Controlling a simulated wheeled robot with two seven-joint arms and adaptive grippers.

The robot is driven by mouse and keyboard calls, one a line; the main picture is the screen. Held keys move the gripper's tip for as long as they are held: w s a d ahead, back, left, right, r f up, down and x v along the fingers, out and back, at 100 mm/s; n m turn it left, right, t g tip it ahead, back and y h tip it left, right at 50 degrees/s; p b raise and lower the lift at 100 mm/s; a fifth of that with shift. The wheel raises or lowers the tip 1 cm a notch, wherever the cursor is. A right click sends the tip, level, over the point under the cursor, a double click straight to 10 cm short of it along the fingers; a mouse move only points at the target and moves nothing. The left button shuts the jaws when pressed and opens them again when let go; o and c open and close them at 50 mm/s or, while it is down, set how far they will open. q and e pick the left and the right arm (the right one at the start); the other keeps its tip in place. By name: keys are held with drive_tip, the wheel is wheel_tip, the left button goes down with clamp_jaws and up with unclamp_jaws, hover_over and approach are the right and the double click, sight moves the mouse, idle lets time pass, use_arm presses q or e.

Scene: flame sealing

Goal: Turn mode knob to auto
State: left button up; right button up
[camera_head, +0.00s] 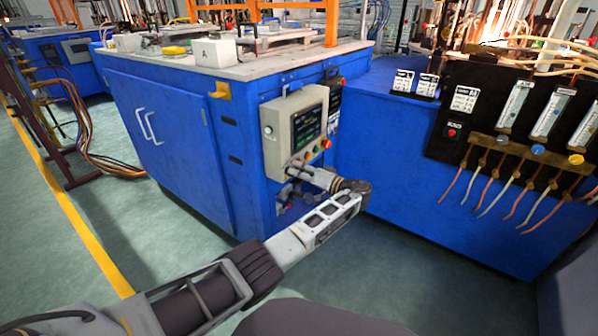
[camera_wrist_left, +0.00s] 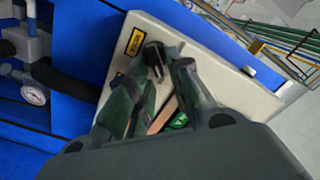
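The beige control box (camera_head: 284,126) hangs on the corner of the blue cabinet, with a dark screen (camera_head: 309,127) and small coloured buttons (camera_head: 326,143) below it. My left gripper (camera_head: 292,182) is at the lower edge of this box. In the left wrist view, my left gripper's dark green fingers (camera_wrist_left: 165,60) converge in front of the beige box face (camera_wrist_left: 228,72). A dark knob-like part (camera_wrist_left: 153,54) shows at the fingertips, beside a yellow label (camera_wrist_left: 135,42). Whether the fingers grip it is unclear. The mode knob's setting cannot be read. My right gripper is out of view.
The blue cabinet (camera_head: 165,125) stands behind the box. To the right, a black panel (camera_head: 470,100) carries flow meters and hanging hoses. A pressure gauge (camera_wrist_left: 34,94) and pipes show at the left in the wrist view. Green floor is open in front.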

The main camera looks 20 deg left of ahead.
use_arm(q)
drive_tip(key=shift+o, duration=0.4)
drive_tip(key=shift+f, duration=0.1)
drive_tip(key=v, duration=0.7)
drive_tip(key=shift+d, duration=0.2)
drive_tip(key=shift+s, duration=0.15)
